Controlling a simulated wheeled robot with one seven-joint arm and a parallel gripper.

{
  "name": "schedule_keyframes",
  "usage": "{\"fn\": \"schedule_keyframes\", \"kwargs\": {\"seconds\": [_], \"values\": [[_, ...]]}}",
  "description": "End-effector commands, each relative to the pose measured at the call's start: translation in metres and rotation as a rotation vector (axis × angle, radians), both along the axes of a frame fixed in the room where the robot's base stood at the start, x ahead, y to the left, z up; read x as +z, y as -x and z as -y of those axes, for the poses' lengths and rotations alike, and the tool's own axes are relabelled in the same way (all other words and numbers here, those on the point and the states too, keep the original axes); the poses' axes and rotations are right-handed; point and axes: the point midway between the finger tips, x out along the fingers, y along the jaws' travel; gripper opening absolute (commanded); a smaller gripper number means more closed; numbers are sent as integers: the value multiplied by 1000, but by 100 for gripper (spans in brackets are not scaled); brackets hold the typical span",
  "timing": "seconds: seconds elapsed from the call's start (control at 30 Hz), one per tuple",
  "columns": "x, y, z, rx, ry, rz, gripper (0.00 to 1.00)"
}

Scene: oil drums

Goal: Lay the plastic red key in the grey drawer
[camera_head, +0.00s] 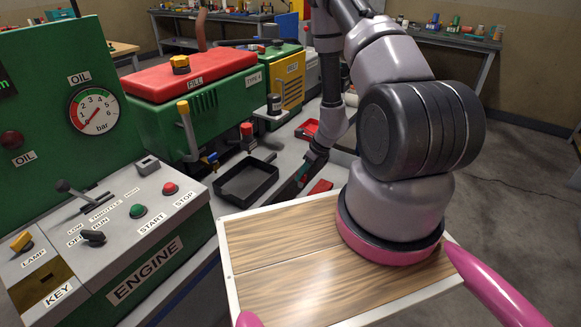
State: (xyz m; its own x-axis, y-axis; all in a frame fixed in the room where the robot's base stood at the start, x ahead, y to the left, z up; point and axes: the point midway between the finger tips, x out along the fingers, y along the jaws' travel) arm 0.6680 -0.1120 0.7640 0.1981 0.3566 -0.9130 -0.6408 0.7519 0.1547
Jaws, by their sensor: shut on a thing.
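My gripper (303,177) is low over the grey bench, right of the black tray (247,182), fingers pointing down. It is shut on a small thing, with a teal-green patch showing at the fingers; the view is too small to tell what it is. I cannot make out the plastic red key for certain. A flat red thing (320,187) lies just right of the gripper, partly cut off by my own wooden deck. No grey drawer can be picked out clearly.
The engine panel (145,243) with switches and a KEY label stands at front left. A red tray (308,129) sits farther back on the bench. Open floor (520,190) lies right.

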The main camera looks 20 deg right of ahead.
Motion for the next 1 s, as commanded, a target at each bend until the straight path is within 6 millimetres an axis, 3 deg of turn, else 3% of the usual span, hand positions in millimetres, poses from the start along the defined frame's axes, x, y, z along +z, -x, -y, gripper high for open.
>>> {"fn": "schedule_keyframes", "kwargs": {"seconds": [0.27, 1.0], "values": [[-12, 3, 7, -46, -11, -7, 0], [-71, -1, 11, -44, -74, -57, 0]]}}
